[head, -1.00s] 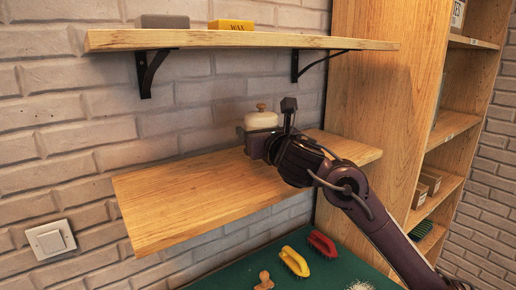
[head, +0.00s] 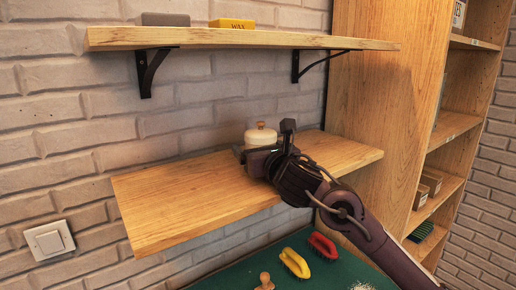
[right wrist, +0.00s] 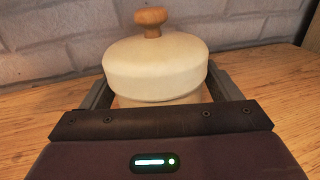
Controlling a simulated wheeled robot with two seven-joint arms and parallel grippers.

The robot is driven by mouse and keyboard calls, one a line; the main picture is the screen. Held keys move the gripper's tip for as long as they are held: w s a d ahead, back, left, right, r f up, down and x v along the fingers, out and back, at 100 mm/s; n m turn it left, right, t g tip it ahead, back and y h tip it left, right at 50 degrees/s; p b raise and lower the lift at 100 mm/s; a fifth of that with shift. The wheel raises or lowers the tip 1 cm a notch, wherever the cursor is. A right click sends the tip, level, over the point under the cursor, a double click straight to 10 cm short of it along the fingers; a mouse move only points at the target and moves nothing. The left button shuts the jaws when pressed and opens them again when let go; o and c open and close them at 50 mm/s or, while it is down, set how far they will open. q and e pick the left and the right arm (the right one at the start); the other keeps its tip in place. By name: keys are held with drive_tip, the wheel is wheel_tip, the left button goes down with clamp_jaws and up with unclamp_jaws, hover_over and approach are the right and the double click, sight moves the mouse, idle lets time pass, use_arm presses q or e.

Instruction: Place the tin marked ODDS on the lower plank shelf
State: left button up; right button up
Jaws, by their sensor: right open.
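A cream tin with a domed lid and a wooden knob (head: 261,135) stands upright on the lower plank shelf (head: 180,205), toward its back right near the brick wall. No ODDS marking shows from these sides. My right gripper (head: 265,143) is around the tin at shelf height. In the right wrist view the tin (right wrist: 155,70) sits between the open fingers (right wrist: 160,92), and its lower part is hidden behind the gripper body. My left gripper is not in view.
An upper shelf (head: 250,40) on black brackets holds a grey block (head: 165,19) and a yellow WAX box (head: 232,24). A wooden cabinet (head: 385,100) stands at the right. Brushes (head: 295,263) lie on a green surface below. The lower shelf's left half is clear.

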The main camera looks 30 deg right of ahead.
drive_tip(key=shift+r, duration=0.15)
drive_tip(key=shift+s, duration=0.35)
drive_tip(key=s, duration=0.6)
drive_tip(key=s+a, duration=0.1)
drive_tip(key=s, duration=0.2)
drive_tip(key=shift+s+b, duration=0.3)
drive_tip(key=shift+s, duration=0.85)
